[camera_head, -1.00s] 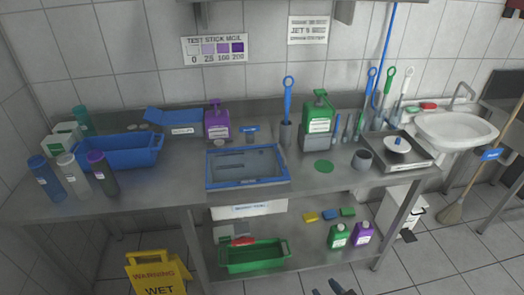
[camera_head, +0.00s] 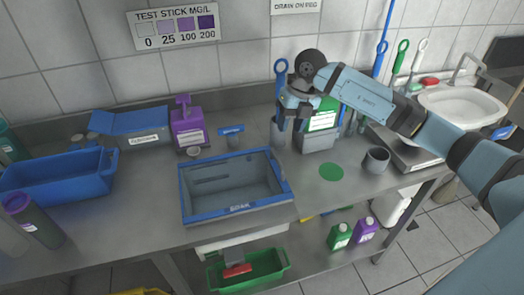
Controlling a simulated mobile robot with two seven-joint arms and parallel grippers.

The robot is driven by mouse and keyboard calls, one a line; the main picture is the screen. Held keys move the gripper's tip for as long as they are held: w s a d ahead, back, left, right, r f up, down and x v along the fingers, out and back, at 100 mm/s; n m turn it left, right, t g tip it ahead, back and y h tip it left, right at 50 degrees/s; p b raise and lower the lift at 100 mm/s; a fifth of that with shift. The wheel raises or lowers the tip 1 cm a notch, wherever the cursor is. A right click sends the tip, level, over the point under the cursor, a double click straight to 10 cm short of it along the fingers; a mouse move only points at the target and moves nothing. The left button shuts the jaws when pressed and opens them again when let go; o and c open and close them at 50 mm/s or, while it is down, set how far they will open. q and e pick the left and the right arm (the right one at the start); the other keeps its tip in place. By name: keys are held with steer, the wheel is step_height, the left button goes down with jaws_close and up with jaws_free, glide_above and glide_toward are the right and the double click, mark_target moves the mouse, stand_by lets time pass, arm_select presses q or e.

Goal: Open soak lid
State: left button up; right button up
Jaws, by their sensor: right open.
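The soak basin (camera_head: 238,209) is sunk in the steel counter, with a blue frame and the word SOAK on its front edge. I look into its grey inside; whether a clear lid lies over it I cannot tell. My right gripper (camera_head: 290,124) is open, fingers pointing down, behind and to the right of the basin, in front of the green bottle. It is close to the blue-handled brush (camera_head: 281,68) in its grey holder; contact is not clear. My left gripper is not in view.
A blue tub (camera_head: 60,178) and a purple bottle (camera_head: 187,126) stand left of the basin. A green disc (camera_head: 331,172) and a grey cup (camera_head: 376,160) are to the right. A green tray (camera_head: 250,269) sits on the shelf below.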

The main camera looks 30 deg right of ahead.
mark_target(280, 162)
steer(key=x, duration=0.4)
steer(key=p+x, duration=0.1)
steer(key=x, duration=0.3)
steer(key=d+x, duration=0.1)
steer(key=x, duration=0.4)
steer(key=shift+w+f+p, duration=0.1)
steer(key=shift+f+p, duration=0.05)
steer(key=shift+p, duration=0.15)
jaws_close()
